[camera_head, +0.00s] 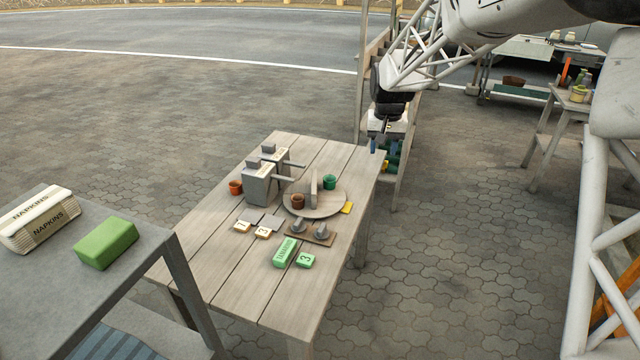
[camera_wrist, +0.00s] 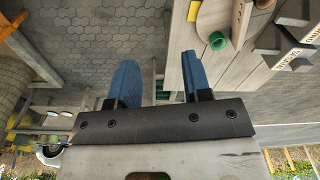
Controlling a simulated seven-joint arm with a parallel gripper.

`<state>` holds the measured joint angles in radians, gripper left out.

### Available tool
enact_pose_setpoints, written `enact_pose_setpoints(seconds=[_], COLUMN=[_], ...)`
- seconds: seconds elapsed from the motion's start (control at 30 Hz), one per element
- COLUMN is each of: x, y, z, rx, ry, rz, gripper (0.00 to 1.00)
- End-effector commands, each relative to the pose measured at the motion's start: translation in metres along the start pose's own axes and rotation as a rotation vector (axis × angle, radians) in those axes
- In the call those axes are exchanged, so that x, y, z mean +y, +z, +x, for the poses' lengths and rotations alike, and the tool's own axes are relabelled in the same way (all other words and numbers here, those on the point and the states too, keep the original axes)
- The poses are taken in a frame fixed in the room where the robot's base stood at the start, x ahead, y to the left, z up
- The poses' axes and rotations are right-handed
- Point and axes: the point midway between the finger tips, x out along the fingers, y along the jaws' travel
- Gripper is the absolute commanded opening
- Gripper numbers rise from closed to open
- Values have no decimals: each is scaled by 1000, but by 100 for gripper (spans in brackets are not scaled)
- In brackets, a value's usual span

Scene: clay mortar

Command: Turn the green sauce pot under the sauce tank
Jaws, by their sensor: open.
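The green sauce pot (camera_head: 330,182) stands upright on a round wooden turntable (camera_head: 325,211), to the right of its upright divider (camera_head: 313,187). A brown pot (camera_head: 297,201) is on the divider's other side. Two grey tanks with spouts, a front one (camera_head: 258,188) and a rear one (camera_head: 268,160), stand left of the turntable. The green pot is on the side away from them. My gripper (camera_head: 380,145) is open and empty, beyond the table's far right corner. In the wrist view its blue fingers (camera_wrist: 160,78) are apart, with the green pot (camera_wrist: 218,41) to their right.
An orange pot (camera_head: 235,187) stands left of the tanks. Numbered blocks (camera_head: 263,232), a green block (camera_head: 285,251) and a small board with grey knobs (camera_head: 318,235) lie in front. A shelf rack (camera_head: 400,150) stands behind the table. A grey table (camera_head: 150,235) is at left.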

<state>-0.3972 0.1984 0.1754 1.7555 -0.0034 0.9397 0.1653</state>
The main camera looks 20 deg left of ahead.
Motion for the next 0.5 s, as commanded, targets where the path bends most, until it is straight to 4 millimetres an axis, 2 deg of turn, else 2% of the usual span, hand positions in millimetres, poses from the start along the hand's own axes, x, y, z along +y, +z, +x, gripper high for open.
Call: enact_pose_setpoints(seconds=[0.2, 0.5], x=[-44, -108], y=[-39, -83], z=[40, 98], rx=[-20, -41], ry=[0, 1], rz=[-29, -64], gripper=[45, 45])
